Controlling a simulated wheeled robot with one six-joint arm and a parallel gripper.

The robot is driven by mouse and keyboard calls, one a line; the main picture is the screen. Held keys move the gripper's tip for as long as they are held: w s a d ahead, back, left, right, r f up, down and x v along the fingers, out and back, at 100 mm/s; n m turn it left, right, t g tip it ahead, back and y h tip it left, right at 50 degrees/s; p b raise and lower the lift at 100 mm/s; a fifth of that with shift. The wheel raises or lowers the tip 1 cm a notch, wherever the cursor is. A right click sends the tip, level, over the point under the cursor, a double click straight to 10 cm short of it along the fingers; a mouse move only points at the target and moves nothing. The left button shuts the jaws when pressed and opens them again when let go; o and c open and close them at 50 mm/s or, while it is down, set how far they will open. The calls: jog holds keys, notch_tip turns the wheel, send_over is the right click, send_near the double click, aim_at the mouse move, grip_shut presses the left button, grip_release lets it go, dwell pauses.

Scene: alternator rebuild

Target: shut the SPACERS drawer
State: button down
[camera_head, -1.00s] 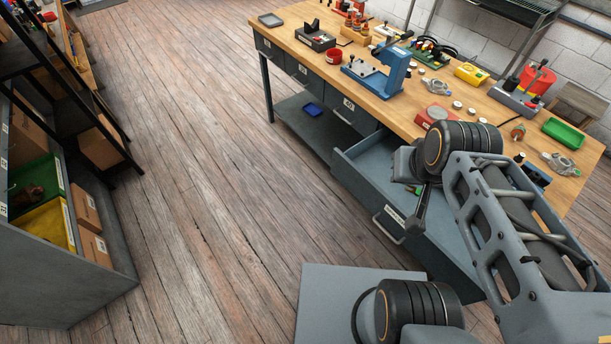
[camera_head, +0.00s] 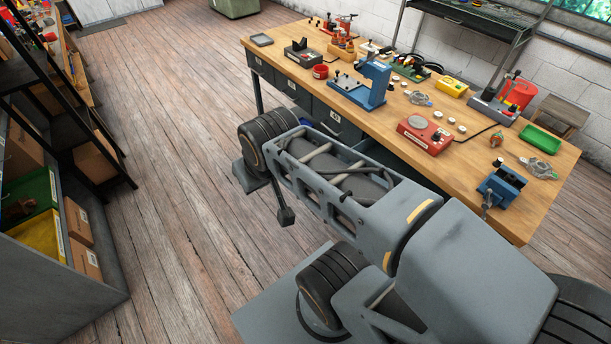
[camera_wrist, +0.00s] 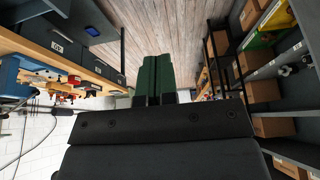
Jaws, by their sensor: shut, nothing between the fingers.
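In the wrist view, which is upside down, my gripper (camera_wrist: 156,78) shows its two green fingers close together and empty, pointing over the floor. A grey drawer (camera_wrist: 92,14) with a handle juts out from the bench at the upper left, apart from my fingers. It looks like the open drawer of the earlier head view, but its label cannot be read. In the head view, my arm covers the near end of the bench front, so that drawer is hidden there. My fingers cannot be made out in the head view.
The wooden bench top (camera_head: 462,182) carries a blue press (camera_head: 371,88), a red device (camera_head: 425,134), a blue vise (camera_head: 502,187) and a green tray (camera_head: 540,139). Other drawers (camera_head: 332,122) along its front look shut. A shelf with boxes (camera_head: 82,238) stands left. Floor between is clear.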

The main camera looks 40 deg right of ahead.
jog(key=w+d+f+n+g+h+b, duration=0.2)
jog(key=w+d+f+n+h+b, duration=0.35)
jog(key=f, duration=0.85)
jog(key=w+d+f+n+g+h+b, duration=0.1)
jog(key=w+d+f+n+h+b, duration=0.45)
jog(key=f, duration=0.75)
jog(key=w+d+f+n+g+h+b, duration=0.2)
jog(key=w+d+f+n+h+b, duration=0.35)
jog(key=f, duration=0.85)
jog(key=d+n+h+p, duration=0.1)
jog(key=d, duration=1.3)
jog(key=shift+s+d+f+n, duration=0.35)
jog(key=shift+s+d+f, duration=0.05)
jog(key=shift+s+f, duration=0.05)
jog(key=shift+h, duration=0.25)
